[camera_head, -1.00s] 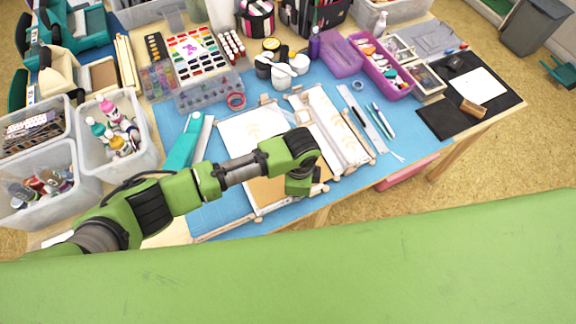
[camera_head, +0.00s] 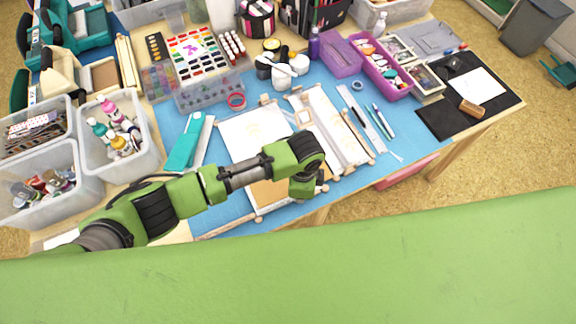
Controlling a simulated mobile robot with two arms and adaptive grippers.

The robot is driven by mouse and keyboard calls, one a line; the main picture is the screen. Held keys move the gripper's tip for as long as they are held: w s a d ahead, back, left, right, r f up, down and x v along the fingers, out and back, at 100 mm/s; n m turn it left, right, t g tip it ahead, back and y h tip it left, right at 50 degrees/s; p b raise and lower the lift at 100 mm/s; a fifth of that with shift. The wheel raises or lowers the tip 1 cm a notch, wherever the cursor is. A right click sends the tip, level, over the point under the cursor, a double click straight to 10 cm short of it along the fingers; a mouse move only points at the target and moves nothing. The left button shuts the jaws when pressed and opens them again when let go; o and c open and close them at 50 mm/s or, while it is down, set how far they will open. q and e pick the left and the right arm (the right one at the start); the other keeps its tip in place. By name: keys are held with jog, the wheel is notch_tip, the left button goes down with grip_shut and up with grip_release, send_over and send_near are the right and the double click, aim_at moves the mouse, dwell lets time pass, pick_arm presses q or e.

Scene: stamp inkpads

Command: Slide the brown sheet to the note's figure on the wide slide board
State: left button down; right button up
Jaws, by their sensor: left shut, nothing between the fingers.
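The wide slide board (camera_head: 240,131) lies on the blue mat, a pale board with wooden strips along its edges. The brown sheet (camera_head: 268,197) shows at its near end, partly covered by my left arm. My left gripper (camera_head: 304,191) points down over the near right part of the board, close to the sheet's right side. It is shut and empty; its fingertips are mostly hidden by the wrist, so contact with the sheet cannot be told. A white paper (camera_head: 478,86), perhaps the note, lies on the black mat at the right; no figure is readable. My right gripper is not seen.
A narrower board (camera_head: 335,125) lies just right of the wide one. A ruler and pens (camera_head: 383,120) lie farther right. Paint boxes, jars and a purple tray (camera_head: 385,77) crowd the back.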

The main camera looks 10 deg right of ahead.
pick_arm(q)
jog(key=shift+s+d+p, duration=0.25)
jog(key=shift+p, duration=0.05)
jog(key=shift+d, duration=0.1)
jog(key=shift+s+d, duration=0.2)
jog(key=shift+s, duration=0.05)
jog(key=shift+s+d+f+p, duration=0.15)
jog(key=shift+s+d+p, duration=0.15)
dwell(0.9)
jog(key=shift+s+d+f, duration=0.1)
jog(key=shift+s+d, duration=0.1)
notch_tip(320, 180, up, 7)
jog(key=p, duration=0.7)
dwell(0.3)
dwell(0.4)
